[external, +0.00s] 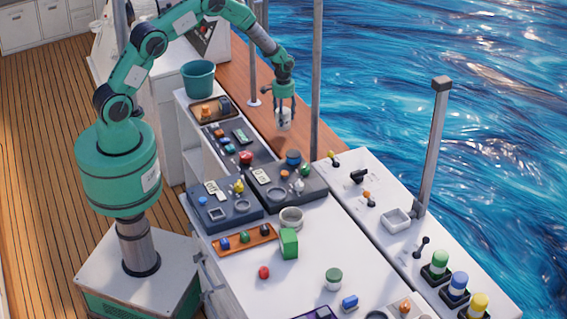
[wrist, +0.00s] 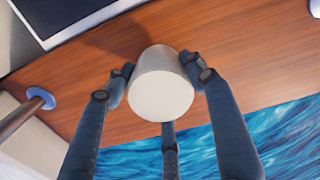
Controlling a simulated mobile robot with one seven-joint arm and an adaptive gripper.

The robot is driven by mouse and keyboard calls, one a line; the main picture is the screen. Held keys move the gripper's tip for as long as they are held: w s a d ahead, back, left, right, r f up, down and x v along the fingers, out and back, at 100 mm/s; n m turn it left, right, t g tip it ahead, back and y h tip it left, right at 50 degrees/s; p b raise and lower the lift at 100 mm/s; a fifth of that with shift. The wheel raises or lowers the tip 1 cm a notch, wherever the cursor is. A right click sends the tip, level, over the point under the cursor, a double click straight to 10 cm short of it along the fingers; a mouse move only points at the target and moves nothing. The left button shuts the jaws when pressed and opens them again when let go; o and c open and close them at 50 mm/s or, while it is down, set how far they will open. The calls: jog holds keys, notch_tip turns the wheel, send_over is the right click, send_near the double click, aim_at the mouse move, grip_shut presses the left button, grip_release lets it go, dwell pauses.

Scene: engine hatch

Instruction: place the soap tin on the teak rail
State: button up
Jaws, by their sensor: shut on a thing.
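My gripper (external: 285,106) is shut on a pale, whitish rounded tin, which I take for the soap tin (external: 284,121). In the wrist view the soap tin (wrist: 162,85) sits between the dark fingers, its pale flat end toward the camera. The teak rail (external: 239,75) is the reddish-brown wooden strip along the boat's edge; it also fills the upper part of the wrist view (wrist: 230,50). The tin is over the rail's near part in the external view. A shadow lies on the wood by it; I cannot tell the exact gap between tin and wood.
A metal post (external: 316,80) rises close to the right of my gripper. Another thin post (external: 252,60) stands on the rail behind. A teal bucket (external: 198,80) and a dark tray (external: 214,112) are to the left. Panels with knobs (external: 287,186) stand in front. Water lies beyond the rail.

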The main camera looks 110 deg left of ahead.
aim_at(287, 121)
jog(key=shift+w+a, duration=0.6)
jog(key=shift+a, duration=0.1)
jog(key=shift+f, duration=0.1)
jog(key=shift+f, duration=1.7)
jog(key=shift+f, duration=0.15)
jog(key=o, duration=1.5)
notch_tip(287, 121, up, 12)
jog(key=shift+r, duration=0.15)
